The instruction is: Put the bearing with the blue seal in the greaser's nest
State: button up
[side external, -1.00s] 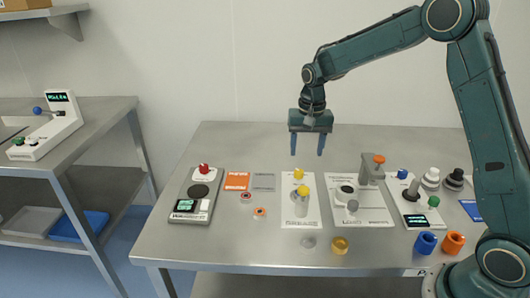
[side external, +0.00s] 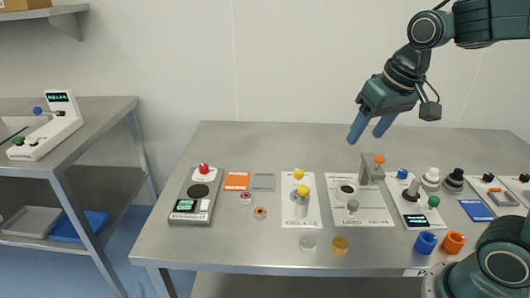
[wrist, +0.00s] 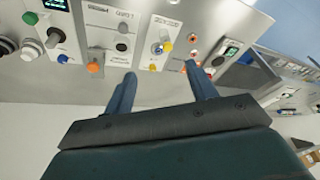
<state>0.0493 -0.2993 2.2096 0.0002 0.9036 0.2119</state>
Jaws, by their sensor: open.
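My gripper (side external: 366,136) is open and empty, tilted high above the back of the bench; both fingers also show in the wrist view (wrist: 162,92). Two small ring-shaped parts that look like bearings lie on the bench left of centre, one farther back (side external: 246,197) and one nearer the front (side external: 260,213). Both show orange-red, and I cannot make out a blue seal on either. A white panel with a yellow-topped post (side external: 302,197) and a panel with a grey, orange-knobbed stand (side external: 367,172) stand mid-bench.
A grey device with a red button (side external: 204,169) stands at the left. A blue cup (side external: 426,243) and an orange cup (side external: 453,243) stand front right, near several knobs. A yellow cup (side external: 340,245) is at the front. The bench's back strip is clear.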

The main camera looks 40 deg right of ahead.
jog(key=s+a+n+t, duration=0.1)
jog(key=s+n, duration=0.2)
jog(key=s, duration=0.8)
jog(key=shift+a+f+t, duration=0.2)
jog(key=shift+f+t, duration=0.2)
jog(key=shift+c, duration=0.6)
jog(key=shift+w, duration=0.1)
